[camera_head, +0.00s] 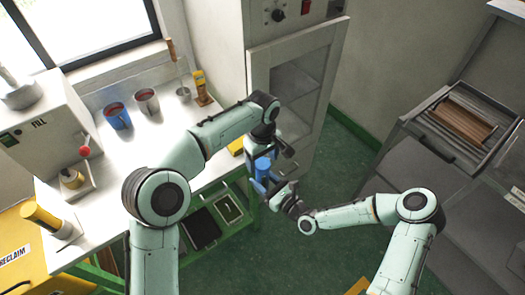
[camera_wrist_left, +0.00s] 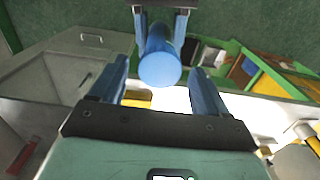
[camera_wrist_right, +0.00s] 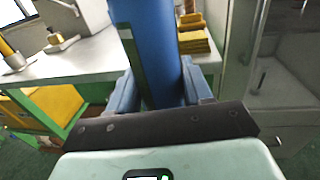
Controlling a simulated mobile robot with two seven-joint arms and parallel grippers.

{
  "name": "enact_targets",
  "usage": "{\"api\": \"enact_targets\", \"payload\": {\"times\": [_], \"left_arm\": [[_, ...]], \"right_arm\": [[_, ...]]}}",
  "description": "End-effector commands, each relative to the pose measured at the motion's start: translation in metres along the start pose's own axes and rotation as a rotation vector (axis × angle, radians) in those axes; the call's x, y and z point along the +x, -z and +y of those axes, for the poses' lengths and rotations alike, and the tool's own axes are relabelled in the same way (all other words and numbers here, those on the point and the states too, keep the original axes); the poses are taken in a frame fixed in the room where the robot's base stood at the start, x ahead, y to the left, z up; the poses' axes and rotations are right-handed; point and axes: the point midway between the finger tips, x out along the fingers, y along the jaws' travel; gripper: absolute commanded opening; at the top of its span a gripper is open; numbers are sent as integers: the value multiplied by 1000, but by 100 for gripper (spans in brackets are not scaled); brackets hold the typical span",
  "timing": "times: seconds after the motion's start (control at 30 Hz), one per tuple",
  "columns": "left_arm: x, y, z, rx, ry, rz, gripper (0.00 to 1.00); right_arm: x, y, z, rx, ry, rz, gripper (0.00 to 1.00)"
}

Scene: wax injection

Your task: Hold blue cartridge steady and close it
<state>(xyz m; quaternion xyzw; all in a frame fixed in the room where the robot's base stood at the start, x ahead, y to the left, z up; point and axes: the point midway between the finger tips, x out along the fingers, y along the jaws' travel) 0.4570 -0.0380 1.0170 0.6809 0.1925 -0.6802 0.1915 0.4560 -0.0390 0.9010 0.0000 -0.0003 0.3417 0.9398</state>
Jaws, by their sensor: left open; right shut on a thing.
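The blue cartridge (camera_head: 263,166) is held in the air beyond the worktable's right end. My right gripper (camera_head: 275,188) is shut on its lower part; in the right wrist view the cartridge (camera_wrist_right: 150,45) rises tall between the fingers. My left gripper (camera_head: 262,153) is open over the cartridge's top. In the left wrist view the cartridge's round blue end (camera_wrist_left: 160,68) lies between the spread left fingers, with gaps on both sides. The right fingers show beyond it at the top of that view. I cannot make out a separate cap.
The white worktable (camera_head: 75,240) carries a blue cup (camera_head: 117,117), a grey cup (camera_head: 147,102) and a yellow stack (camera_head: 237,146). A grey cabinet (camera_head: 300,90) stands close behind the grippers. Trays lie on the green lower shelf. Green floor is clear to the right.

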Motion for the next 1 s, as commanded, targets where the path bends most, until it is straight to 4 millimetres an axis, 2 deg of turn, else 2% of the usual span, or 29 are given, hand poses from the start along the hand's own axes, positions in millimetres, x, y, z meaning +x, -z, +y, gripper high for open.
{"api": "enact_targets", "payload": {"times": [0.37, 0.47, 0.5, 0.57, 0.77, 0.87, 1.0], "left_arm": [[6, 0, 0, 0, -1, 0, 75], [6, 0, 0, 0, -1, 0, 46], [6, 0, 0, 0, -1, 0, 33], [6, 0, 0, 0, -1, 0, 15], [6, 0, 0, 73, -1, 0, 15], [6, 0, 0, 235, -1, 1, 15], [6, 0, 0, 543, -1, 1, 15]], "right_arm": [[0, -1, 0, -1, 0, -3, 0], [0, -1, 0, -1, 0, -3, 0], [0, -1, 0, -1, 0, -3, 0], [0, -1, 0, -1, 0, -3, 0], [0, -1, 0, -1, 0, -3, 0], [0, -1, 0, -1, 0, -3, 0], [0, -1, 0, -1, -1, -3, 0]]}}
